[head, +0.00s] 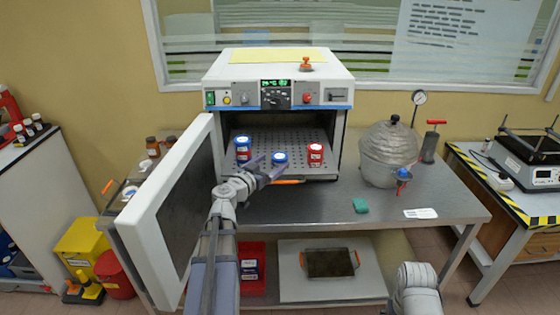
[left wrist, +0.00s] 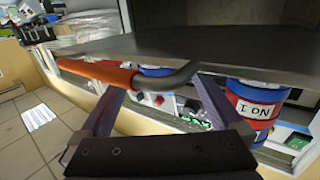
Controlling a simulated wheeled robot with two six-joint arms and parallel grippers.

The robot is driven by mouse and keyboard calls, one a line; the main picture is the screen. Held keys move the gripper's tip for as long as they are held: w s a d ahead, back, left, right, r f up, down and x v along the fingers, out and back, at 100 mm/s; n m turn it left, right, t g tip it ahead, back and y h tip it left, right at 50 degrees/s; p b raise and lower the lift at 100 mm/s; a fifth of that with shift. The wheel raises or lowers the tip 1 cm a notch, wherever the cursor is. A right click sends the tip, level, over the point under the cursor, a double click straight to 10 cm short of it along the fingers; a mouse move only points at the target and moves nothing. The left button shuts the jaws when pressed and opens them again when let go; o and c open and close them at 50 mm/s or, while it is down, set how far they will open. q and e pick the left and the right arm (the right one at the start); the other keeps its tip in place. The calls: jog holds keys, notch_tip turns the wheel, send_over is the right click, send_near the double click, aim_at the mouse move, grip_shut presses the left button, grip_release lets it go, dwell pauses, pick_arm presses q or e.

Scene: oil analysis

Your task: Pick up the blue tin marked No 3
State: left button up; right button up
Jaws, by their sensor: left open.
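Three tins stand on the perforated shelf of the open oven. The left tin (head: 243,149) is blue with a red band; in the left wrist view the tin at the right (left wrist: 254,105) appears upside down with a label reading No 1. The middle tin (head: 280,161) is blue with a white lid top; a blue tin also shows partly behind the shelf edge in the left wrist view (left wrist: 156,71). The right tin (head: 316,155) is red. No number 3 is legible. My left gripper (head: 268,168) is open and empty, at the shelf's front just before the left and middle tins.
The oven (head: 277,72) has its door (head: 160,205) swung open on the left beside my left arm. An orange handle (head: 287,181) is at the shelf's front edge, close to my left fingers.

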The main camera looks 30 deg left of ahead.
aim_at(280, 156)
pick_arm(q)
jog(key=w, duration=0.5)
jog(key=shift+d, duration=0.15)
jog(key=c, duration=1.4)
jog(key=shift+r, duration=0.2)
